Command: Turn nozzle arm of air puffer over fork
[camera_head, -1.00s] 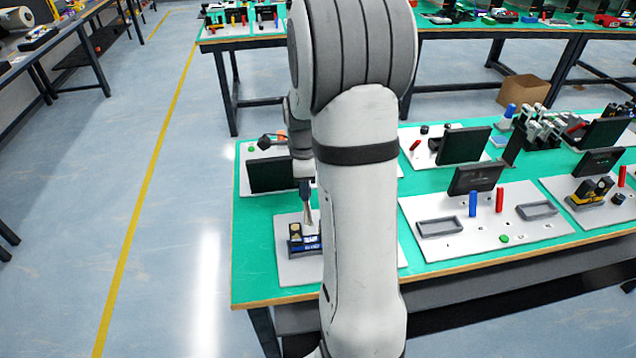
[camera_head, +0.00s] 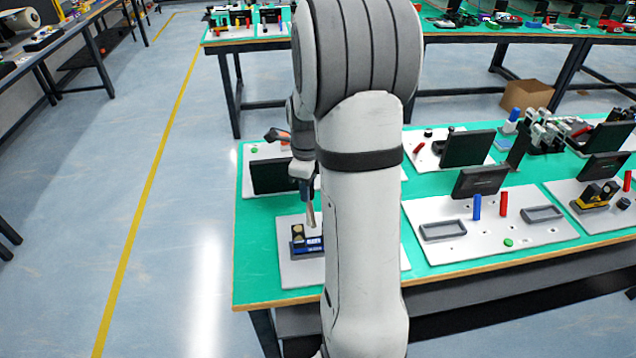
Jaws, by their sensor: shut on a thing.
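My gripper (camera_head: 311,218) points down at the white board (camera_head: 290,275) near the table's left front corner. Its narrow fingers are close together, shut on a small part beside a low device with a blue label (camera_head: 308,246). This device has a round tan top and appears to be the air puffer. The held part appears to be its nozzle arm, but it is too small to make out clearly. My arm hides the board's middle, and I cannot make out the fork.
A dark screen (camera_head: 270,176) stands behind the gripper. To the right, another white board (camera_head: 470,250) carries a blue peg (camera_head: 477,207), a red peg (camera_head: 503,204) and grey trays. Bare green tabletop lies left of the near board.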

